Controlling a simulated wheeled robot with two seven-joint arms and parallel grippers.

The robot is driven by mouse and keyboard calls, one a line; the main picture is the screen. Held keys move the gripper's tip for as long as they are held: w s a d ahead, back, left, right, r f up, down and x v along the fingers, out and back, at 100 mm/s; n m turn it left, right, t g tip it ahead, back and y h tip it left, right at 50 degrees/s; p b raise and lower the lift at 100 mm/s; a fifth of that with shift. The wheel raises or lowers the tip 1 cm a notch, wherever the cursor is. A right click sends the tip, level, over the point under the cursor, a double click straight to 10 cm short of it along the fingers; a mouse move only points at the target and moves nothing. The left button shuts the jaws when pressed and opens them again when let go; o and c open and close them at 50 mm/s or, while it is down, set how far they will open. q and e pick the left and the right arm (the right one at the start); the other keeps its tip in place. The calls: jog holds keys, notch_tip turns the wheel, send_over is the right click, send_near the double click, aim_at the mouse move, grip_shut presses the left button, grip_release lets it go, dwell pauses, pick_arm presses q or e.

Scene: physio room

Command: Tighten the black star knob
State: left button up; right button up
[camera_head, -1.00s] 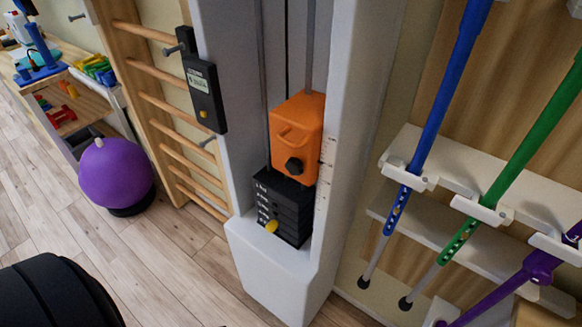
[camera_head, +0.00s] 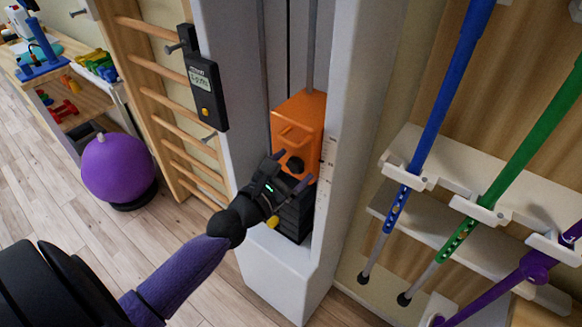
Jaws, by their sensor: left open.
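The black star knob (camera_head: 295,165) sits on the front of the orange block (camera_head: 297,125), which hangs on rods inside the white column. My left gripper (camera_head: 291,169) is open, with its fingers pointing up at the knob, one on each side of it in the picture. I cannot tell whether the fingers touch the knob. The gripper and wrist hide part of the black weight stack (camera_head: 296,222) below the block. My right gripper is not in view.
The white column (camera_head: 347,120) frames the block on both sides. A black display unit (camera_head: 206,92) hangs to the left, by the wooden wall bars (camera_head: 160,103). Blue (camera_head: 437,110) and green (camera_head: 528,140) crutches stand in a rack at right. A purple ball (camera_head: 118,168) is on the floor.

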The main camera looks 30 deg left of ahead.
pick_arm(q)
jog(key=shift+w, duration=0.1)
grip_shut()
dwell(0.3)
jog(key=shift+m, duration=0.3)
